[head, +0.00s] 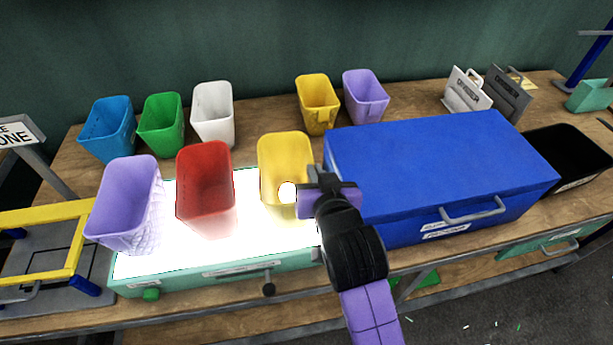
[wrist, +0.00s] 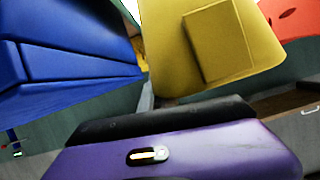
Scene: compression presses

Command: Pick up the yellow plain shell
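A yellow shell (head: 284,152), an open-topped bin with smooth-looking walls, stands on a brightly lit white panel in the head view. In the wrist view, a yellow shell (wrist: 165,45) fills the upper middle, with a raised rectangle on its face. Contact and the fingertips cannot be made out. A bright round glare covers part of that shell's lower face.
A large blue box (head: 440,165) stands just right of my gripper. A red shell (head: 206,190) and a lilac textured shell (head: 127,205) stand left on the lit panel (head: 250,235). Blue, green, white and lilac shells line the back. A black bin (head: 570,160) is far right.

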